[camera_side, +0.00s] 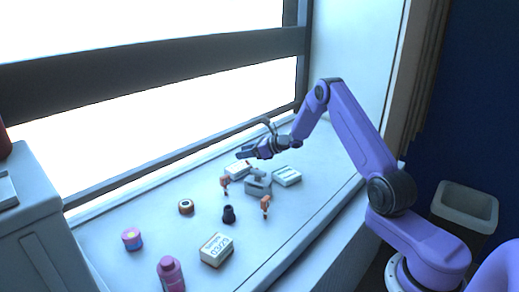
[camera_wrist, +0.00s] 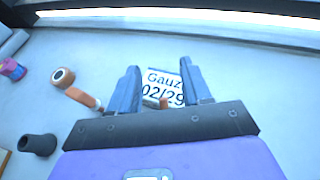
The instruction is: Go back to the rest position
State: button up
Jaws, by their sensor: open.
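My gripper (camera_side: 247,153) is held above the worktop near the window, in the side view. In the wrist view, its two dark blue fingers (camera_wrist: 160,68) stand apart with a gap between them. A white gauze box (camera_wrist: 163,88) marked "Gauz" and "02/29" shows in that gap, beyond the fingers. Nothing is clearly gripped. In the side view, a white box (camera_side: 238,170) lies just below my gripper. My purple arm reaches in from the right, bent at a raised elbow.
A grey piece (camera_side: 257,185), another white box (camera_side: 287,176), two orange-brown items (camera_side: 224,184) (camera_side: 265,205), a dark cup (camera_side: 229,214), a roll (camera_side: 186,207), a dated box (camera_side: 216,250), a pink tin (camera_side: 132,239) and bottle (camera_side: 171,274) stand on the worktop. A bin (camera_side: 466,203) is right.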

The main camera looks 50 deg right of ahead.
jog(key=v, duration=0.6)
jog(key=shift+s+a+r, duration=0.15)
jog(key=s+a+r+n+g+y, duration=0.25)
jog(key=a+n, duration=0.25)
jog(key=a, duration=0.3)
jog(key=s+a+r+n+g+y, duration=0.1)
jog(key=s+a+n+g, duration=0.25)
jog(key=a, duration=0.45)
jog(key=s+a+r+n+g+y, duration=0.2)
jog(key=s+a+n+g, duration=0.15)
jog(key=a+n, duration=0.35)
jog(key=s+a+n+g+h, duration=0.1)
jog(key=s+a+n+g, duration=0.1)
jog(key=s+a+n, duration=0.35)
jog(key=s+a+n+g+h, duration=0.1)
jog(key=s+a+n+g, duration=0.15)
jog(key=s, duration=0.55)
jog(key=s+d+r+n+h, duration=0.1)
jog(key=s+d+n+h, duration=0.2)
jog(key=s+n, duration=0.7)
jog(key=s+d+r+n+t+h, duration=0.1)
jog(key=s+d+n+h, duration=0.2)
jog(key=s+n, duration=0.7)
jog(key=shift+s+d+n+t+h, duration=0.35)
jog(key=shift+s+h, duration=0.55)
jog(key=shift+h, duration=0.15)
